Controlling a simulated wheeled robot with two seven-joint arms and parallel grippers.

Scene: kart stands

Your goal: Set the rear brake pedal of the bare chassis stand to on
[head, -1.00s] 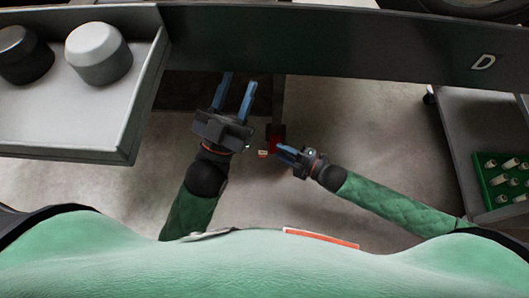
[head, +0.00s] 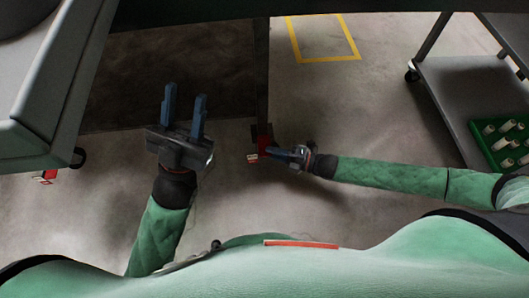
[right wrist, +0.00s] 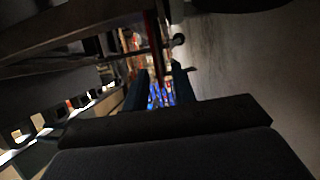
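A red pedal-like part (head: 263,141) sits low at the foot of a dark upright in the middle of the head view, with a small pale label (head: 252,157) by it. My right gripper (head: 273,153) points left at it, its tips very close to the red part; contact cannot be told. In the right wrist view the two blue fingers (right wrist: 160,88) stand apart, with a thin dark and red strip (right wrist: 157,45) ahead of the gap. The pedal's setting cannot be read. My left gripper (head: 184,108) is open and empty, left of the upright.
A grey cabinet or bench (head: 62,95) stands at the left, with a red part (head: 48,176) low beside it. A dark beam crosses the top. A grey trolley (head: 455,90) with a green tray (head: 503,147) stands at the right. Floor between is clear.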

